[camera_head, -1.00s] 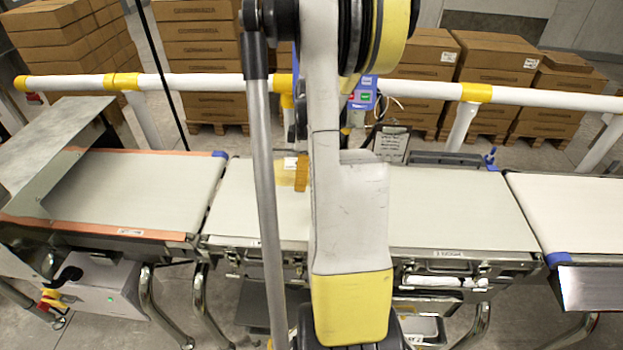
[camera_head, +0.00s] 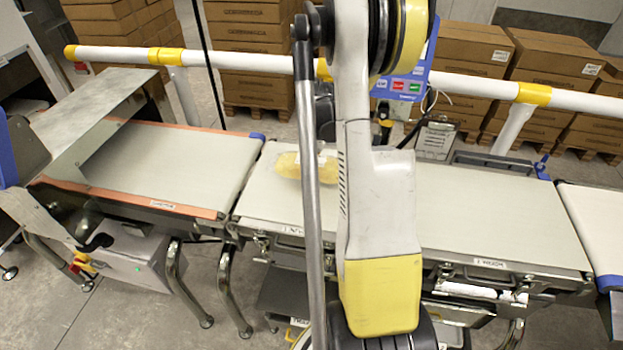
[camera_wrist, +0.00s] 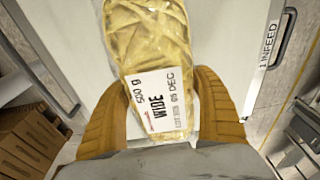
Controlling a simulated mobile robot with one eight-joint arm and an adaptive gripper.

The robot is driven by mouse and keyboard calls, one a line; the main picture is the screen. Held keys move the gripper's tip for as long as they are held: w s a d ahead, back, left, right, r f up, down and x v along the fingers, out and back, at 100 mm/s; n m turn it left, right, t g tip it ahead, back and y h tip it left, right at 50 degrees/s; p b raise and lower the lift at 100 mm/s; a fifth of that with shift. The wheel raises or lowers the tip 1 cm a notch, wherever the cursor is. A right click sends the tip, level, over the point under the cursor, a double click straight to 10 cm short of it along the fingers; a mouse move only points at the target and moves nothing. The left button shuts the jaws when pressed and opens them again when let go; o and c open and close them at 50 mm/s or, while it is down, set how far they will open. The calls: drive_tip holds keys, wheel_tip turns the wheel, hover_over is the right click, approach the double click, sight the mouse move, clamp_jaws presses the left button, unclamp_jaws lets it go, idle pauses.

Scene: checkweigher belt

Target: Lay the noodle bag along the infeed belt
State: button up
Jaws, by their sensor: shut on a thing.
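The noodle bag (camera_wrist: 150,45) is clear with yellow noodles and a white label. In the wrist view it sits between the two tan fingers of my gripper (camera_wrist: 160,88), which is shut on its labelled end. That belt carries the "1 INFEED" label, also seen in the wrist view (camera_wrist: 269,45). The bag's long side runs roughly along the belt edge, slightly tilted. I cannot tell whether it touches the belt.
A belt with orange edges (camera_head: 165,160) and a metal cover (camera_head: 95,120) stands at left. Another pale belt (camera_head: 595,215) is at right. A white and yellow rail (camera_head: 460,86) and a blue control box (camera_head: 403,85) stand behind. The middle belt's right part is clear.

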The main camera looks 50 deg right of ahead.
drive_tip(key=shift+f+b, duration=0.55)
drive_tip(key=shift+f, duration=1.15)
